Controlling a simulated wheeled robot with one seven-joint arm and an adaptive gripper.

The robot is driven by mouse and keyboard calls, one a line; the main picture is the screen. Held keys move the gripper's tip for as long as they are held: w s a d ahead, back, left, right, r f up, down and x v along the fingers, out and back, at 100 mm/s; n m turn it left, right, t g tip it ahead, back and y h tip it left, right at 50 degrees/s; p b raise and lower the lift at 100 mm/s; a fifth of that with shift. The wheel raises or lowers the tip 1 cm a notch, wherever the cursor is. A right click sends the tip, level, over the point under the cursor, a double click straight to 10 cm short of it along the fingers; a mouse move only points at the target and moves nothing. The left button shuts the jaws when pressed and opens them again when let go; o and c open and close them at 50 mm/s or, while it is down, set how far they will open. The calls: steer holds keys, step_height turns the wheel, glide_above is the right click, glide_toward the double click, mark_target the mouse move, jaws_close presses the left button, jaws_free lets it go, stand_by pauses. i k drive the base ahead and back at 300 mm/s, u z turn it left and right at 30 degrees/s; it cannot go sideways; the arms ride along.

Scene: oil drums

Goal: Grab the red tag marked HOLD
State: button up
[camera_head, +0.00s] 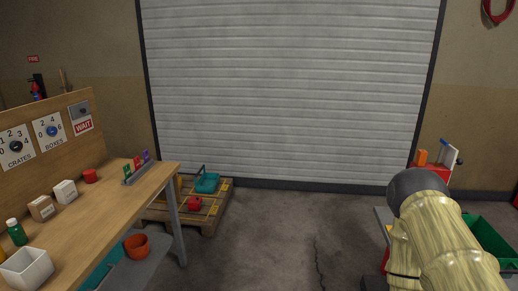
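A small rack (140,174) stands at the far right end of the wooden bench. It holds upright coloured tags or cards. My arm shows at the lower right, far from the rack, and my gripper is not in view.
The bench (115,205) carries a white bin (26,268), a green bottle (16,232), small boxes and a red round object (90,176). A pallet (215,212) stands behind it. The middle floor (270,245) is clear before the shutter (290,90).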

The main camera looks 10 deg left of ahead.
mark_target(137, 163)
steer(key=i, duration=3.3)
steer(key=u, duration=2.75)
